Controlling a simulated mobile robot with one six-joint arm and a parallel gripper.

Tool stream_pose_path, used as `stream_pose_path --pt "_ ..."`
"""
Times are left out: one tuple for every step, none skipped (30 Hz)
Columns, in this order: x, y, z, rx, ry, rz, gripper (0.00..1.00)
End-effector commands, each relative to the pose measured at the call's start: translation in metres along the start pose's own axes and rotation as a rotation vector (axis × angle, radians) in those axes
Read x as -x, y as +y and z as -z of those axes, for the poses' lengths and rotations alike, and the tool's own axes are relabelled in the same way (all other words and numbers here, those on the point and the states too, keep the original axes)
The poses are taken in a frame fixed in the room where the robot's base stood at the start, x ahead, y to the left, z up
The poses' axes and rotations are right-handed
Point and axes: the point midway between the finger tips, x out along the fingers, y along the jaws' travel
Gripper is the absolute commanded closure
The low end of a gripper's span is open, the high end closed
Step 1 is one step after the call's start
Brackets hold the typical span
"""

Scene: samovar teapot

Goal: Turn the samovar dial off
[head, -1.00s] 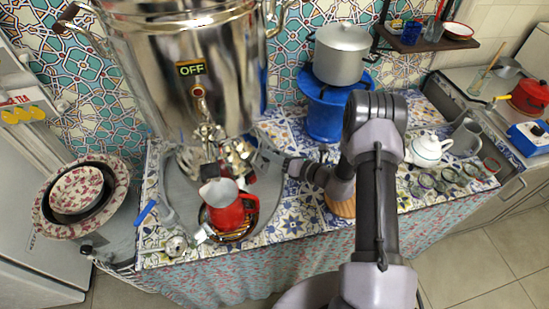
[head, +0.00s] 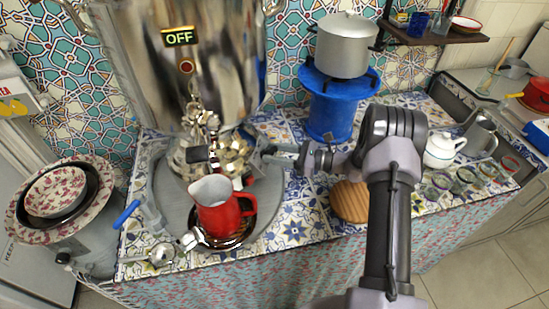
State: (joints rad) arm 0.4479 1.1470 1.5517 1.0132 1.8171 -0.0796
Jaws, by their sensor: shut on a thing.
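The tall shiny samovar (head: 235,70) stands at the back left of the tiled counter. A lit sign (head: 180,37) on its front reads OFF, with a small reddish round lamp (head: 186,67) below it. Its tap (head: 205,150) hangs over a red jug. My gripper (head: 262,150) reaches in from the right, at the right side of the samovar's base. It is shut on a small part there, which seems to be the dial; the dial itself is too small and covered to make out.
A red jug (head: 222,212) stands on a dark plate under the tap. A grey pot (head: 345,45) sits on a blue burner stand (head: 338,105) behind my arm. A white teapot (head: 440,150) and several small glasses stand at the right. Patterned bowls (head: 60,195) are at the left.

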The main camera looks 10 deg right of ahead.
Motion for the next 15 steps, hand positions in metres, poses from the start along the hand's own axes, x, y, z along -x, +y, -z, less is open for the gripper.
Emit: stream_pose_path --pt "0.0002 -0.0003 0.0024 0.014 0.001 -0.009 0.99" --pt "0.0002 -0.0004 0.0021 0.021 0.001 -0.014 0.99" --pt "0.0002 -0.0004 0.0017 0.030 0.000 -0.020 0.99" --pt "0.0001 -0.0003 0.0016 0.036 0.000 -0.025 0.99" --pt "0.0001 -0.0002 0.0014 0.041 0.000 -0.029 0.99" --pt "0.0002 -0.0001 0.0012 0.047 0.001 -0.033 0.99" --pt "0.0002 -0.0002 0.0011 0.051 0.001 -0.036 0.99" --pt "0.0001 -0.0002 0.0009 0.054 0.001 -0.038 0.99" --pt "0.0001 -0.0003 0.0007 0.058 0.001 -0.040 0.99" --pt "0.0001 -0.0004 0.0005 0.060 0.001 -0.041 0.99" --pt "0.0001 -0.0004 0.0004 0.061 0.001 -0.042 0.99" --pt "0.0001 -0.0004 0.0002 0.062 0.001 -0.043 0.99" --pt "0.0001 -0.0004 0.0001 0.063 0.000 -0.043 0.99" --pt "0.0001 -0.0004 0.0000 0.063 0.000 -0.044 0.99" --pt "0.0001 -0.0003 -0.0001 0.064 0.000 -0.044 0.99"
